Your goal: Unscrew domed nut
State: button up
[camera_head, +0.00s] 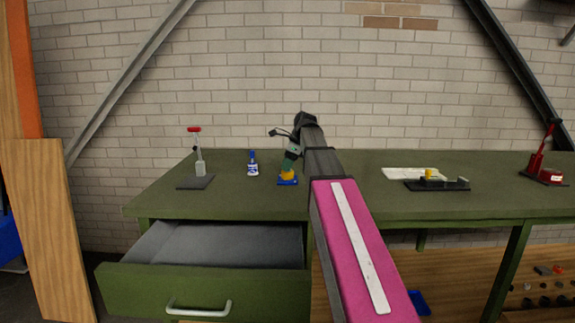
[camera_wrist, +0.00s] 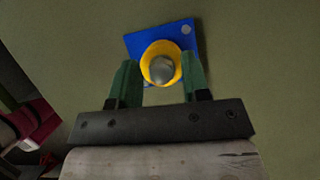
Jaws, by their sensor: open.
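The domed nut (camera_wrist: 161,68) is a grey rounded cap in the middle of a yellow round part (camera_wrist: 148,52) on a blue base plate (camera_wrist: 137,40). In the head view the yellow part (camera_head: 288,175) and blue plate (camera_head: 287,182) sit on the green table, under my gripper. My gripper (camera_wrist: 160,80) has green fingers, one on each side of the yellow part. It is open, with the nut between the fingers in the wrist view. I cannot tell whether the fingers touch the yellow part. In the head view my gripper (camera_head: 289,164) points down and partly covers the yellow part.
On the green table (camera_head: 235,207), a blue-and-white bottle (camera_head: 252,165) and a red-topped stand (camera_head: 197,165) are to the left. A black fixture with a yellow piece (camera_head: 430,174) and a red device (camera_head: 548,172) are to the right. An open drawer (camera_head: 190,292) juts out at the front left.

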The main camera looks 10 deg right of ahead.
jog(key=m+t, duration=0.1)
jog(key=m, duration=0.2)
jog(key=shift+s+h, duration=0.1)
jog(key=shift+h, duration=0.2)
jog(key=shift+m+t, duration=0.4)
jog(key=shift+m, duration=0.6)
jog(key=m+h, duration=0.1)
jog(key=m, duration=0.2)
jog(key=shift+a+t, duration=0.1)
jog(key=shift+t, duration=0.3)
jog(key=shift+m+h, duration=0.5)
jog(key=shift+m, duration=0.6)
